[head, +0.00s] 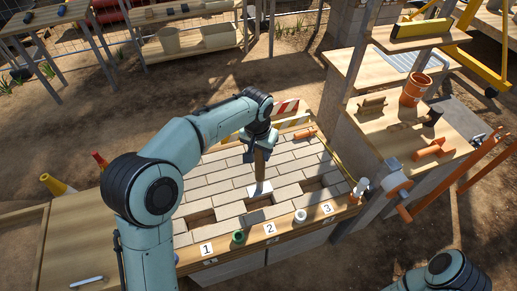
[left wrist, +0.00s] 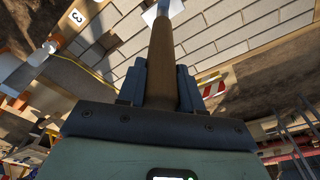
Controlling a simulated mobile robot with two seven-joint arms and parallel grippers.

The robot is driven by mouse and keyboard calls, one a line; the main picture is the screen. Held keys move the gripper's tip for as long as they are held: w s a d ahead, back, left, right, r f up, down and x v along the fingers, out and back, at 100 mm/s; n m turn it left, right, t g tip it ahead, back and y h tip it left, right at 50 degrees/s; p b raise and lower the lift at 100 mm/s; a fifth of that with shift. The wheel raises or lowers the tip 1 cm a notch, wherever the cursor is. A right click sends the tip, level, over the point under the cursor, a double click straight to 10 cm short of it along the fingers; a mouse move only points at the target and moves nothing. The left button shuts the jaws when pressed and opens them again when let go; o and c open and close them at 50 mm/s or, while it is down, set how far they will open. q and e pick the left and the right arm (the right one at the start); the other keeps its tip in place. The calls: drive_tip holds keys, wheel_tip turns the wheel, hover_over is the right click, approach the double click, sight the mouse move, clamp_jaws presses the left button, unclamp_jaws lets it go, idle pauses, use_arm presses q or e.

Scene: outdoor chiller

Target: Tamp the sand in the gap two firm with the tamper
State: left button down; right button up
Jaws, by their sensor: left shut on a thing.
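My left gripper (head: 261,143) is shut on the tamper's wooden handle (head: 259,166) and holds it upright over the paving. The tamper's pale metal foot (head: 260,188) is just behind gap two; I cannot tell whether it touches the paving. Gap two (head: 253,217) lies behind the label 2 (head: 270,229) and looks filled with something grey and dark. In the left wrist view the handle (left wrist: 163,55) runs up between the fingers of the left gripper (left wrist: 160,88), and the foot (left wrist: 165,10) is cut by the top edge. My right gripper is out of view.
Gap one (head: 202,219) and gap three (head: 313,185) are dark openings on either side. A green round thing (head: 238,237) stands on the front board. An orange tool (head: 305,133) lies at the back right. A wooden shelf unit (head: 425,125) stands to the right.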

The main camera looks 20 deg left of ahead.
sight(260, 168)
use_arm(q)
drive_tip(key=shift+r, duration=0.2)
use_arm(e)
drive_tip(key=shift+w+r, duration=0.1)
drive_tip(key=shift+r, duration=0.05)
use_arm(q)
drive_tip(key=shift+f+b, duration=0.9)
drive_tip(key=shift+f, duration=1.2)
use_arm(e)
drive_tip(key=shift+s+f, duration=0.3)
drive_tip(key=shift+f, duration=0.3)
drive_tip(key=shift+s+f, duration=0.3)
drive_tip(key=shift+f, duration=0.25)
use_arm(q)
drive_tip(key=shift+f, duration=0.1)
drive_tip(key=shift+f+b, duration=1.5)
drive_tip(key=shift+f, duration=1.1)
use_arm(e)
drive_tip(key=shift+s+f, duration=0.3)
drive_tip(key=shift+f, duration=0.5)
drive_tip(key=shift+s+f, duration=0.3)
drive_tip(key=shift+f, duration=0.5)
use_arm(q)
drive_tip(key=shift+w, duration=0.1)
